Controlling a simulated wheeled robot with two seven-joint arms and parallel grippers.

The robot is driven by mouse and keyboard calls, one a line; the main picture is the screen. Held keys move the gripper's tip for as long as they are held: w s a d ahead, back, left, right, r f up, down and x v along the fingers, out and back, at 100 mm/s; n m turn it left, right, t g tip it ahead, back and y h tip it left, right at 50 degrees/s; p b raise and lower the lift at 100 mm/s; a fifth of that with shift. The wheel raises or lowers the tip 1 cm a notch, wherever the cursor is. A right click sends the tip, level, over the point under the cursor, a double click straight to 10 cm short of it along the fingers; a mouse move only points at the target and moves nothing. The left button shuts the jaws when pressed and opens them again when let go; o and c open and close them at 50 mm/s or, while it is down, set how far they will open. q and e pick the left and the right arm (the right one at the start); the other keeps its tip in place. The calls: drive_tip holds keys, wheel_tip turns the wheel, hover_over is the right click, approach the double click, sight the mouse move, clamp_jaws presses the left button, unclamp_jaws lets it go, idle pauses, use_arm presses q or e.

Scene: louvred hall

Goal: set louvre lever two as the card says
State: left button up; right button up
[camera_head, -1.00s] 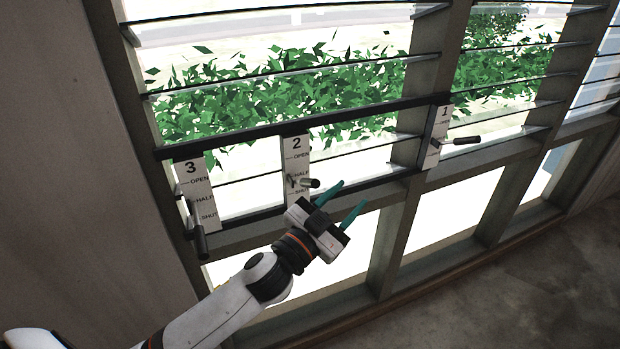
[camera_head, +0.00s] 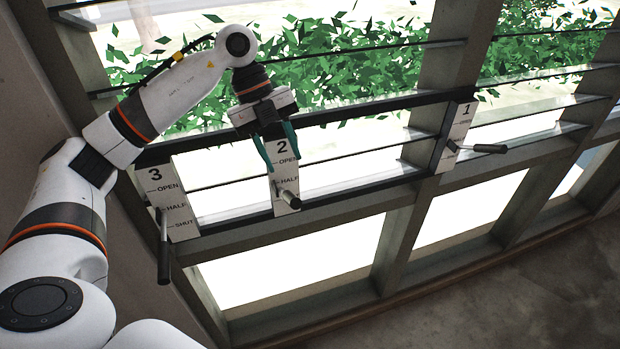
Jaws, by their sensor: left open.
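The louvre lever two (camera_head: 289,199) is a short grey handle on the white plate marked 2 (camera_head: 283,148), with OPEN, HALF and SHUT marks. Its pivot is near the HALF mark, and the handle sticks out toward me, down and to the right. The SHUT mark is hidden behind it. My left gripper (camera_head: 283,164) comes down from above in front of the plate, its two teal fingers spread. The fingertips are above the lever, with nothing between them but the plate behind. The card is not in view. My right gripper is not in view.
Lever three (camera_head: 164,250) hangs down at its plate (camera_head: 172,205) on the left. Lever one (camera_head: 485,148) points right from its plate (camera_head: 459,125). A dark rail (camera_head: 345,113) and glass slats run behind the plates. The space below lever two is clear.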

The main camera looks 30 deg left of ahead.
sight(289, 194)
use_arm(q)
drive_tip(key=b+x, duration=0.2)
drive_tip(key=s+b+x, duration=0.1)
drive_tip(key=b+x, duration=0.1)
drive_tip(key=x, duration=0.1)
drive_tip(key=b+x, duration=0.3)
drive_tip(key=shift+s+a+f, duration=0.15)
drive_tip(key=shift+a, duration=0.2)
drive_tip(key=shift+s+r+p, duration=0.15)
drive_tip(key=shift+r+p, duration=0.15)
drive_tip(key=shift+r, duration=0.15)
drive_tip(key=shift+s, duration=0.1)
drive_tip(key=shift+d+f+y+b, duration=0.15)
drive_tip(key=shift+f+b, duration=0.1)
drive_tip(key=shift+f, duration=0.2)
drive_tip(key=shift+d+f+y+b, duration=0.15)
drive_tip(key=shift+d+f+b, duration=0.05)
drive_tip(key=shift+f, duration=0.25)
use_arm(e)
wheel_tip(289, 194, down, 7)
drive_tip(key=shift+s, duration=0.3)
use_arm(q)
drive_tip(key=shift+c, duration=0.2)
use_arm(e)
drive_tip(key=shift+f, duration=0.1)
use_arm(q)
clamp_jaws()
